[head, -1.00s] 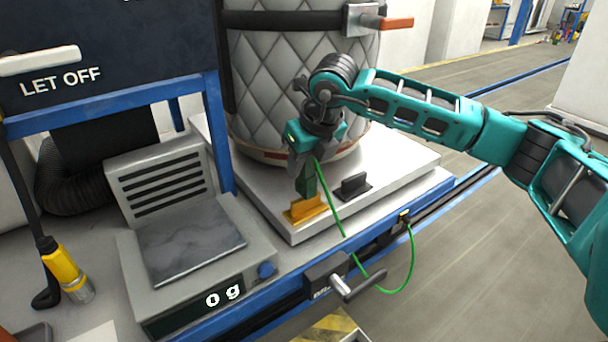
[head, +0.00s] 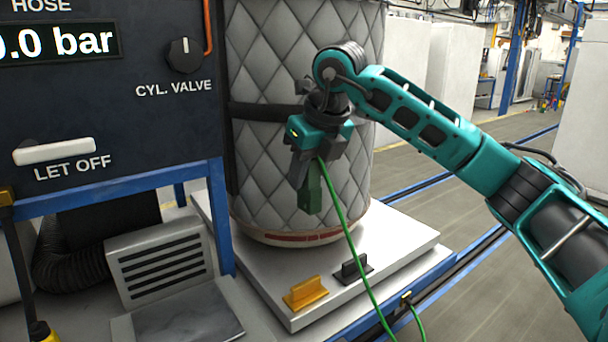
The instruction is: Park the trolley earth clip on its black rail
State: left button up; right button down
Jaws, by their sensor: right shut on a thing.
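The trolley earth clip (head: 312,192) is a dark green block with a bright green cable (head: 346,232) running down to the trolley's edge. My right gripper (head: 303,176) is shut on the clip and holds it in the air, in front of the quilted cylinder and above the rails. The black rail (head: 354,268) stands bare on the white trolley plate (head: 396,232), below and to the right of the clip. A yellow rail (head: 305,293) stands left of the black one, also bare. My left gripper is not in view.
The quilted grey cylinder (head: 270,98) stands on the plate close behind my right gripper. A dark panel (head: 100,130) with a valve knob, and a scale (head: 185,310), are on the left. The floor to the right is clear.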

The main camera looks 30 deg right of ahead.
jog(key=d+f+p, duration=0.5)
jog(key=d+f, duration=0.4)
jog(key=d, duration=0.3)
jog(key=shift+w, duration=0.35)
notch_tip(320, 180, down, 6)
jog(key=b, duration=0.3)
jog(key=shift+r, duration=0.1)
dwell(1.6)
jog(key=shift+f+b, duration=1.5)
jog(key=shift+f, duration=0.65)
